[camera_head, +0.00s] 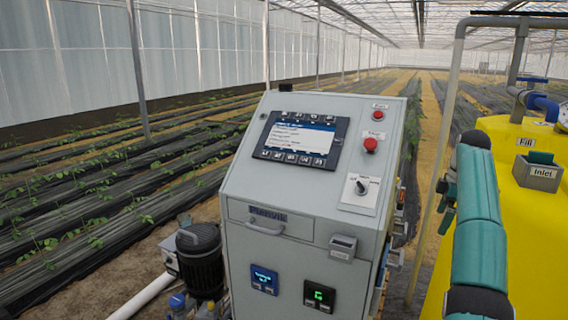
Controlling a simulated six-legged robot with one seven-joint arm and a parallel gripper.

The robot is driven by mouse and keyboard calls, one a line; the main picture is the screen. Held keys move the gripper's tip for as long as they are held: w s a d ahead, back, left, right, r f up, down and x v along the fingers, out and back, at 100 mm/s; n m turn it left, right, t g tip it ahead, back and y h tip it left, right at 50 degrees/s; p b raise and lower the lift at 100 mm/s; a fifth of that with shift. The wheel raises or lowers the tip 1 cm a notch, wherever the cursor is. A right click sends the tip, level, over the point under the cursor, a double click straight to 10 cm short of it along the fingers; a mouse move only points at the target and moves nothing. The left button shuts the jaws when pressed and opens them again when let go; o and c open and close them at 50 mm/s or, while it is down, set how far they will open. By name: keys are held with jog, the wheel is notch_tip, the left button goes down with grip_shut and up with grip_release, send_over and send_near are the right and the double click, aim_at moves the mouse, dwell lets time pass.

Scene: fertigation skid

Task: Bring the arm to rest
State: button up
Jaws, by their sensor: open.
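My arm rises at the right of the head view in teal sections with dark joints, in front of the yellow tank. What looks like my gripper (445,205) shows small and dark with teal parts, just left of the upper arm. It is open, and I see nothing held in it. It appears in the gap between the grey control cabinet (255,195) and the tank, apart from both as far as I can tell. The arm hides part of it.
The cabinet carries a screen (300,140), a red button (371,145) and a rotary switch (361,188). A yellow tank (535,230) with an inlet box (541,173) and a grey pipe frame (452,90) stand right. A dark motor (200,260) stands left. Crop rows lie behind.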

jog(key=s+a+r+m+t, duration=0.1)
jog(key=s+a+r+m, duration=0.15)
jog(key=a+r, duration=0.7)
jog(key=s+a+r+m+t+h, duration=0.15)
jog(key=s+a+m, duration=0.25)
jog(key=s+a, duration=0.5)
jog(key=s+a+f+m, duration=0.2)
jog(key=s+f, duration=0.3)
jog(key=s, duration=0.3)
jog(key=s+a+f+m+t, duration=0.1)
jog(key=s+a+f, duration=0.3)
jog(key=s, duration=0.5)
jog(key=s+a+f+m+t, duration=0.1)
jog(key=s+a+f+m, duration=0.2)
jog(key=s+f, duration=0.3)
jog(key=s, duration=0.3)
jog(key=shift+s+a+f, duration=0.2)
jog(key=shift+a, duration=0.2)
